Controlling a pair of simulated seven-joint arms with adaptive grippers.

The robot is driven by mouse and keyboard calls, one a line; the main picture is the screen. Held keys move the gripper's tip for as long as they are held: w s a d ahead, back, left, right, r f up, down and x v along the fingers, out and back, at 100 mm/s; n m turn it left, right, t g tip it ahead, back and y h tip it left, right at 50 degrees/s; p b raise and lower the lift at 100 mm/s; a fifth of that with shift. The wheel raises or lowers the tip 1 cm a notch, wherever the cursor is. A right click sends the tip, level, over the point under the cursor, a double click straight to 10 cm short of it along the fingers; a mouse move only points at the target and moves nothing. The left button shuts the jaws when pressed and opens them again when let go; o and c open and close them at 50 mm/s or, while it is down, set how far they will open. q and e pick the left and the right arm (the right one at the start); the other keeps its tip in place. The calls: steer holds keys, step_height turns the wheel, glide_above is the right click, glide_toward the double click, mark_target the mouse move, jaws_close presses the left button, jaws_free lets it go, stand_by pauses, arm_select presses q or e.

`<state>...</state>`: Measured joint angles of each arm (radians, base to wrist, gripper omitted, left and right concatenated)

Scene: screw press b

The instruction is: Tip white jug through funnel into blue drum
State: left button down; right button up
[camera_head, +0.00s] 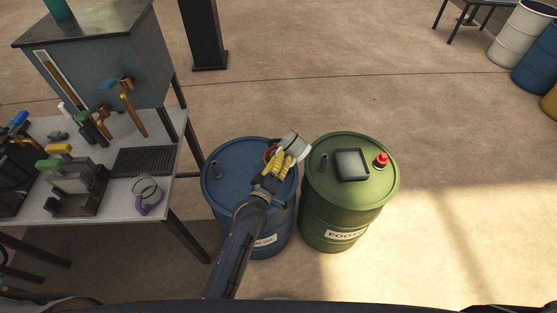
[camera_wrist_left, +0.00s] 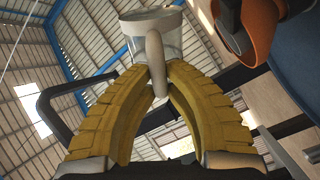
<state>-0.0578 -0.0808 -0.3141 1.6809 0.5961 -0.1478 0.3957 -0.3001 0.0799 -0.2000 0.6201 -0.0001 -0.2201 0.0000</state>
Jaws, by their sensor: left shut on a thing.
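The white jug (camera_head: 294,145) is held above the blue drum (camera_head: 226,180), near its right edge, and looks tilted in the head view. In the left wrist view the jug (camera_wrist_left: 165,38) shows a pale end and a see-through body. My left gripper (camera_head: 281,158), with yellow fingers, is shut on the jug's handle (camera_wrist_left: 156,62). The orange-brown funnel (camera_head: 269,154) sits on the blue drum, partly hidden behind my gripper. It also shows in the left wrist view (camera_wrist_left: 262,28), apart from the jug. I cannot tell whether anything is pouring. My right gripper is not in view.
A green drum (camera_head: 335,203) with a dark square tray (camera_head: 352,164) and a red cap (camera_head: 381,160) stands close to the right. A workbench (camera_head: 185,160) with taps, small machines and a purple-handled clear cup (camera_head: 147,196) is at left.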

arm_select(q)
steer(key=shift+s+d+r+m, duration=0.15)
steer(key=shift+r+m, duration=0.1)
steer(key=shift+m, duration=0.75)
steer(key=m, duration=0.6)
steer(key=shift+f+t, duration=0.1)
steer(key=shift+t, duration=0.2)
steer(key=m, duration=0.2)
steer(key=a+f+m+h, duration=0.1)
steer(key=m, duration=0.1)
steer(key=shift+w, duration=0.3)
steer(key=shift+r, duration=2)
steer(key=shift+f, duration=0.1)
